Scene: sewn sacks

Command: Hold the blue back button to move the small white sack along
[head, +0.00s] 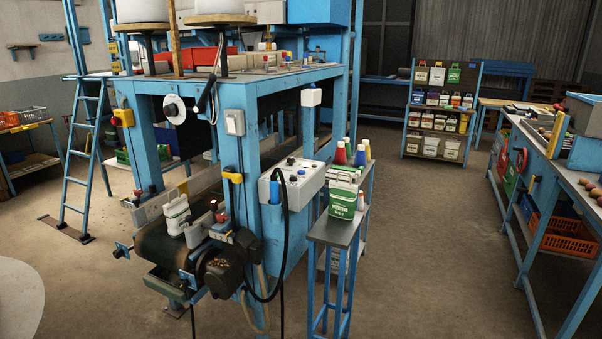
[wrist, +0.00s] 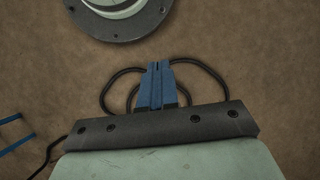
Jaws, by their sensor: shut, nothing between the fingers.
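The small white sack (head: 176,213) stands upright on the dark conveyor belt (head: 165,243) at the foot of the blue machine frame. A grey control box (head: 297,184) with several knobs or buttons is fixed to the frame, right of the sack. The head view does not show my gripper, and the wrist view shows neither sack nor buttons.
A green and white sack (head: 342,200) stands on a narrow blue stand (head: 336,232) right of the control box. A black cable hangs beside the box. Shelves of small sacks (head: 440,110) stand behind, and a workbench (head: 560,165) runs along the right. The floor between is clear.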

